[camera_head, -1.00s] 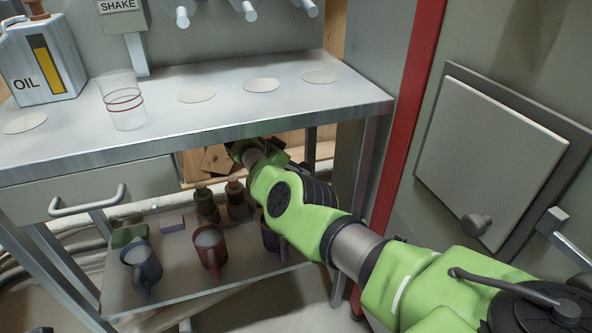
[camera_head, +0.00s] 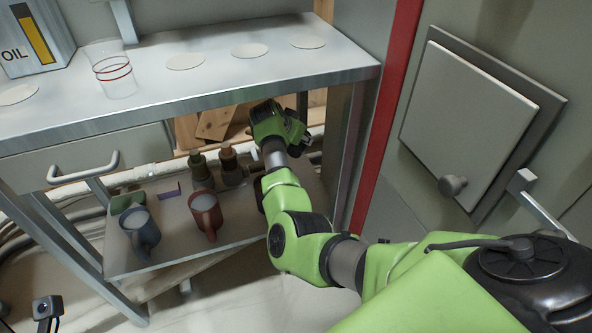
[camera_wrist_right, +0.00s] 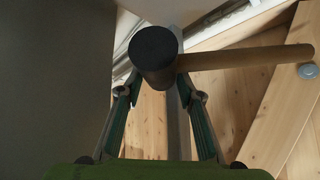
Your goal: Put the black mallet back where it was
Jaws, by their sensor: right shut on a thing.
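The black mallet (camera_wrist_right: 153,52) shows in the right wrist view, with a dark round head and a light wooden handle reaching to the right. My right gripper (camera_wrist_right: 160,84) is shut on it near the head, the fingers on both sides. In the head view, my right gripper (camera_head: 281,128) is under the front edge of the metal table (camera_head: 215,98), above the lower shelf. Its fingertips and the mallet cannot be made out there. My left gripper is not in view.
The lower shelf (camera_head: 185,250) holds a blue mug (camera_head: 140,232), a red mug (camera_head: 206,214), brown bottles (camera_head: 201,172) and a purple block (camera_head: 170,190). Wooden boards (camera_head: 214,124) stand behind. The table leg and red post (camera_head: 383,150) are close on the right.

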